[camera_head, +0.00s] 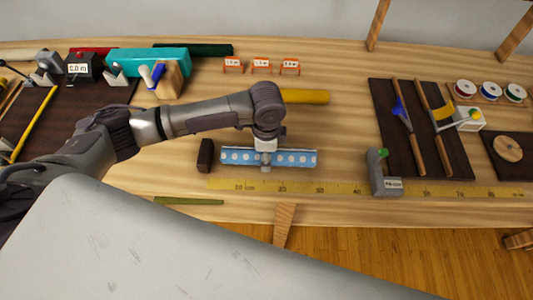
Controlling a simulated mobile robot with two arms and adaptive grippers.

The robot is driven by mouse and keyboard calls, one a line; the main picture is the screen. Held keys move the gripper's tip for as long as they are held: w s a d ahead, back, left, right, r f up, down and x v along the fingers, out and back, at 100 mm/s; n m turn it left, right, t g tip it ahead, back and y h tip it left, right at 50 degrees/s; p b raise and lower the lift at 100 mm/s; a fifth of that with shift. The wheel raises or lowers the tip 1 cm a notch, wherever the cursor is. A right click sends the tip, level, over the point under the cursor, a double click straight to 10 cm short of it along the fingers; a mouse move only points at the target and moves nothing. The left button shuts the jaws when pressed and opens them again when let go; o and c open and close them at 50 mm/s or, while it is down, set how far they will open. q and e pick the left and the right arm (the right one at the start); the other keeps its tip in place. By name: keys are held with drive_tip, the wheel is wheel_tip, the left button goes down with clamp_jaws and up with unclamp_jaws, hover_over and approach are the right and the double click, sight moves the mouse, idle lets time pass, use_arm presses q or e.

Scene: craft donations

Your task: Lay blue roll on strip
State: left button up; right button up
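The blue roll (240,156) with white dots lies crosswise in the middle of the picture, just behind the yellow measuring strip (230,185) and roughly parallel to it. My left gripper (266,160) points down over the roll's middle. One finger shows against the roll's near side, and the gripper appears closed around it; the far finger is hidden. I cannot tell whether the roll touches the table or is slightly raised. My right gripper is not in view.
A dark block (205,155) stands just left of the roll. A grey stand (384,173) with a green top is at the strip, to the right. A yellow roll (304,97) lies behind my arm. Dark trays with tools (440,165) are at right. The table's front edge is near.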

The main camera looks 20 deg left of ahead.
use_arm(q)
drive_tip(key=o, duration=1.3)
drive_tip(key=shift+o, duration=0.2)
wheel_tip(320, 180, up, 12)
